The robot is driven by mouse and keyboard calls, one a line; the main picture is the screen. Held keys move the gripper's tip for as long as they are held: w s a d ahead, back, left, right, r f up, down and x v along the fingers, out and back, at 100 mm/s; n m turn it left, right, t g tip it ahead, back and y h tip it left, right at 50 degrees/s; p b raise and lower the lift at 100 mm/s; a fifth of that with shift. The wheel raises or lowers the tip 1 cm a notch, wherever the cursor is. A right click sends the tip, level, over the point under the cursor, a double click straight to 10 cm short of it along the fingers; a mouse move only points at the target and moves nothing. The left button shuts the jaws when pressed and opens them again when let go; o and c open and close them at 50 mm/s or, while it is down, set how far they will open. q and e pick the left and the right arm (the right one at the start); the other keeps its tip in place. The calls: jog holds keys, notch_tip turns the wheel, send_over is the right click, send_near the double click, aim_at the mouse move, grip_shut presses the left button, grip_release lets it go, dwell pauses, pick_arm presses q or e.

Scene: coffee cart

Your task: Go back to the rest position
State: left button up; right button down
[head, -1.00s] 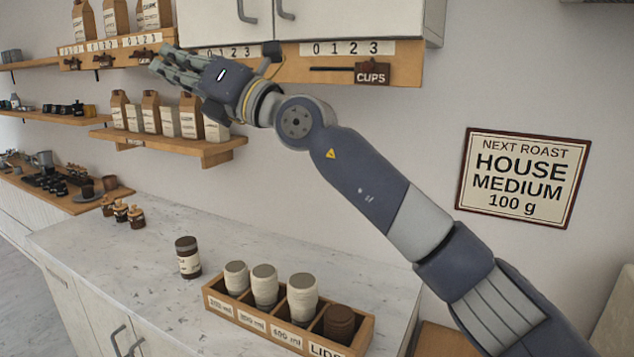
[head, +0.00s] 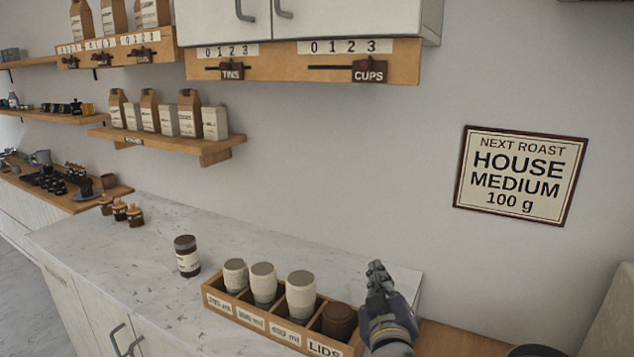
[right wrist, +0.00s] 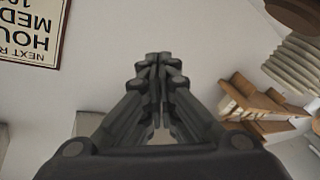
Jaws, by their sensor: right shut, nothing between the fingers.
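My right gripper (head: 377,272) is in the lower right of the head view, pointing up, just right of the lids compartment of the wooden box. In the right wrist view its fingers (right wrist: 158,62) are together and hold nothing. The gripper covers the right end of the box in the head view; I cannot tell whether they touch. My left gripper is in neither view.
A wooden box (head: 247,321) with stacked cups (head: 300,295) and brown lids (head: 338,321) stands on the marble counter (head: 130,245). A dark jar (head: 187,256) stands left of it. A sign (head: 521,176) hangs on the wall. Slider rail (head: 290,70) and shelf (head: 170,142) are clear of my arm.

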jog(key=s+d+f+m+g, duration=0.2)
jog(key=s+d+f+g, duration=0.15)
jog(key=s+f, duration=0.55)
jog(key=s+d+f+m+g, duration=0.1)
jog(key=s+d+f+g, duration=0.4)
jog(key=f, duration=0.6)
jog(key=s+f+g+y, duration=0.1)
jog(key=s+f+g, duration=0.3)
jog(key=s, duration=0.8)
jog(key=s+f+g, duration=0.3)
jog(key=s+f, duration=0.2)
jog(key=s, duration=0.7)
notch_tip(320, 180, down, 25)
jog(key=s+d+f+g, duration=0.2)
jog(key=s+f, duration=1.5)
jog(key=s, duration=0.1)
jog(key=shift+d+f, duration=0.15)
jog(key=shift+d, duration=0.1)
